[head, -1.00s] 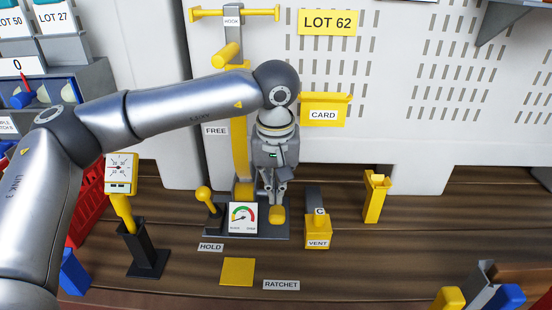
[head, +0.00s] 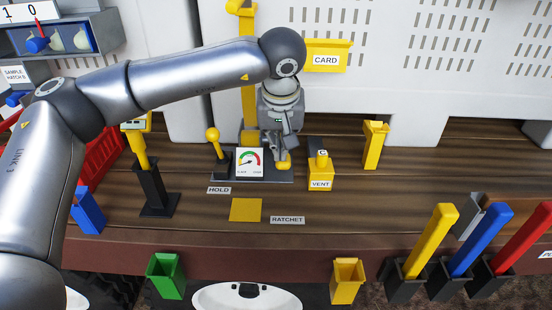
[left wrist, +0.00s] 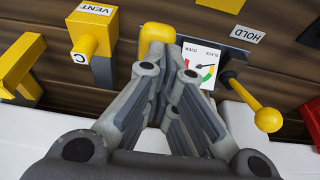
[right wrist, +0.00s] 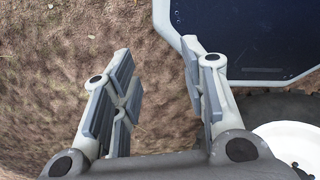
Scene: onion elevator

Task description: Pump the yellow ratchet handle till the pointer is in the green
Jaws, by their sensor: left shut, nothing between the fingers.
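The yellow ratchet handle (head: 283,162) stands just right of the gauge on a dark base, partly hidden by my left gripper (head: 283,152). In the left wrist view the handle (left wrist: 157,33) shows behind the fingers. My left gripper is shut with nothing in it, its tips pointing down at the handle; I cannot tell whether they touch. The white gauge (head: 249,162) has a red, yellow and green arc. Its small pointer seems to lean to the dial's left, outside the green. My right gripper (right wrist: 160,85) is open and empty over brown floor, outside the head view.
A yellow ball-topped lever (head: 213,136) stands left of the gauge, near the HOLD label (head: 219,190). The yellow VENT box (head: 320,173) is close on the right. A flat yellow square (head: 245,210) lies in front. Colored handles (head: 470,240) stand at the front right.

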